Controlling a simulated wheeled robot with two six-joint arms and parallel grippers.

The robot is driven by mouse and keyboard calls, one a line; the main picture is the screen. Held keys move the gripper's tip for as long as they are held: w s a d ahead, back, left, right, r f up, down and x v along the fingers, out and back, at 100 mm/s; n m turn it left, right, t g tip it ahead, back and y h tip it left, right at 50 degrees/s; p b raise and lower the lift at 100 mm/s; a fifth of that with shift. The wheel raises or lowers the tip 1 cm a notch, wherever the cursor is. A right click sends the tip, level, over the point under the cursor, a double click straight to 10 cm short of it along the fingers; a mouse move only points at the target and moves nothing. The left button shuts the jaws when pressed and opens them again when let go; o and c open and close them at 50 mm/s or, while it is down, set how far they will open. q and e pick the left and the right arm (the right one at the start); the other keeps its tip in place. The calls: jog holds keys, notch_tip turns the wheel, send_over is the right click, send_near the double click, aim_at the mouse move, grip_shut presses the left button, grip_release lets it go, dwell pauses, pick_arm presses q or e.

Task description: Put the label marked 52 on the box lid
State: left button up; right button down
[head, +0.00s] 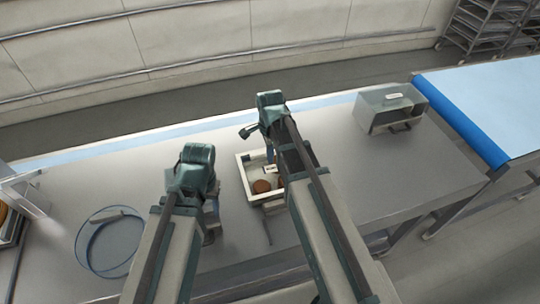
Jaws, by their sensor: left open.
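A small pale label-like piece (270,169) with dark marks shows at the open white box (246,179), which holds brown rounds (262,186). I cannot read the number or tell whether the piece is held. A grey box-shaped unit (378,111) at the right carries a white tag (394,96), also too small to read. I cannot make out a separate box lid. My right gripper (269,154) is over the back of the white box, its fingers mostly hidden by my arm. My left gripper (211,218) is open, pointing down left of the white box.
A thin blue hoop (79,246) lies on the grey table (330,130) at the left. A clear-sided holder (22,196) stands at the far left edge. A blue-covered surface (490,95) adjoins at the right. The table between the white box and the grey unit is clear.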

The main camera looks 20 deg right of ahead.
notch_tip(320, 180, up, 4)
jog(key=p, duration=0.3)
jog(key=shift+f, duration=0.15)
jog(key=shift+s, duration=0.1)
dwell(0.4)
